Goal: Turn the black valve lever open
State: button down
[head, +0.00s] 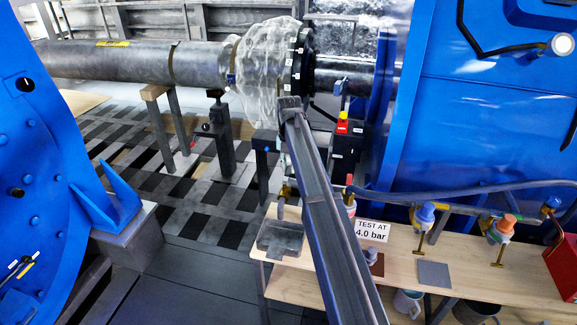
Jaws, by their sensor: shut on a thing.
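My arm reaches up from the bottom edge of the head view, and my gripper (284,165) hangs below its far end, mostly hidden behind the arm. The gripper is shut at the leftmost valve (283,192) on the pipe above the bench. I cannot make out the black lever itself, as the arm and gripper cover that spot, so its angle cannot be told. A grey tray (281,238) sits on the bench below this valve.
A "TEST AT 4.0 bar" sign (372,231) stands on the wooden bench (465,273). Large blue housings flank both sides.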

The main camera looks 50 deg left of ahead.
aim_at(289, 169)
jog(key=c, duration=1.1)
grip_release()
jog(key=shift+s, duration=0.1)
jog(key=shift+o, duration=0.2)
notch_tip(289, 169, up, 12)
